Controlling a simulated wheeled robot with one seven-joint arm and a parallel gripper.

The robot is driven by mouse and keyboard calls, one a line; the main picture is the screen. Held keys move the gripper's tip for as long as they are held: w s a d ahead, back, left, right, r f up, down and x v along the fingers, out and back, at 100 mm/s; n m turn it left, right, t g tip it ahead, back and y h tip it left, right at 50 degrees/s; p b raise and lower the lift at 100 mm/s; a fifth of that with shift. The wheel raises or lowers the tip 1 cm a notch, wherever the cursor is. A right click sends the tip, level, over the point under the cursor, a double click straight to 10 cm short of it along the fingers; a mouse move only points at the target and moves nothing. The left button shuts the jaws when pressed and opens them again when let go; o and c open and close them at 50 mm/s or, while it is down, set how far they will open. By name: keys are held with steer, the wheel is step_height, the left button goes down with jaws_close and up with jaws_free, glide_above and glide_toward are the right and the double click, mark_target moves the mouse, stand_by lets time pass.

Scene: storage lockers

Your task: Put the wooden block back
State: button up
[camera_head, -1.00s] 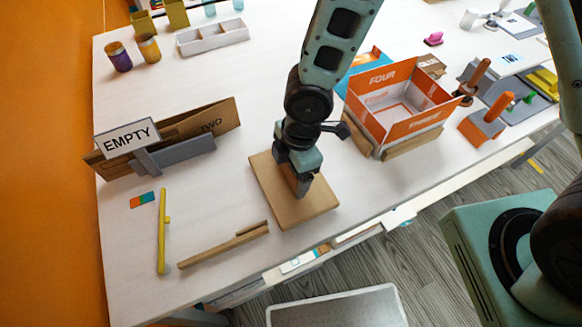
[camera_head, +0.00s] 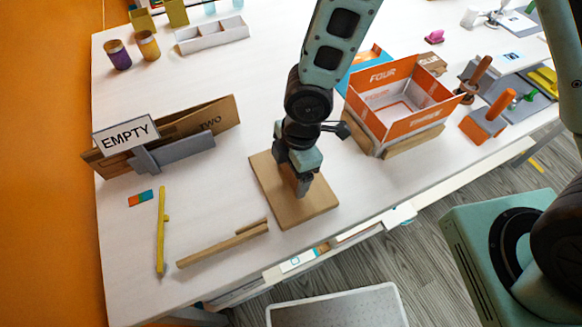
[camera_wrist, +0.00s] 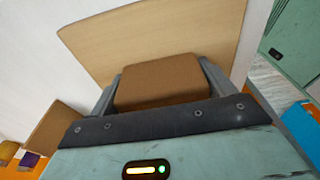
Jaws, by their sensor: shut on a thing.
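The wooden block (camera_wrist: 160,82) is brown and sits between the two fingers of my gripper in the wrist view. In the head view my gripper (camera_head: 303,186) points down over a flat tan wooden board (camera_head: 315,207), and the block is mostly hidden there by the gripper. The board also fills the upper middle of the wrist view (camera_wrist: 160,35). My gripper is shut on the block. I cannot tell whether the block touches the board.
An orange box (camera_head: 400,128) stands to the right. An L-shaped wooden strip (camera_head: 222,244) and a yellow stick (camera_head: 162,235) lie to the left. Flattened cardboard stands in a grey holder (camera_head: 180,153) with an EMPTY sign (camera_head: 125,136). White table between holder and board is clear.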

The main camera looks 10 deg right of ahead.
steer(key=o, duration=1.3)
step_height(320, 180, up, 17)
steer(key=d+p, duration=0.2)
steer(key=p, duration=0.1)
steer(key=shift+w+d+r, duration=0.15)
steer(key=shift+w+d, duration=0.1)
steer(key=shift+w, duration=0.1)
steer(key=s+d+r+m, duration=0.3)
steer(key=s+m, duration=0.3)
steer(key=s+d+r+m+h+b, duration=0.1)
steer(key=s+d+r+m, duration=0.1)
steer(key=s+m, duration=0.4)
steer(key=shift+d+r+m, duration=0.4)
steer(key=shift+m, duration=0.4)
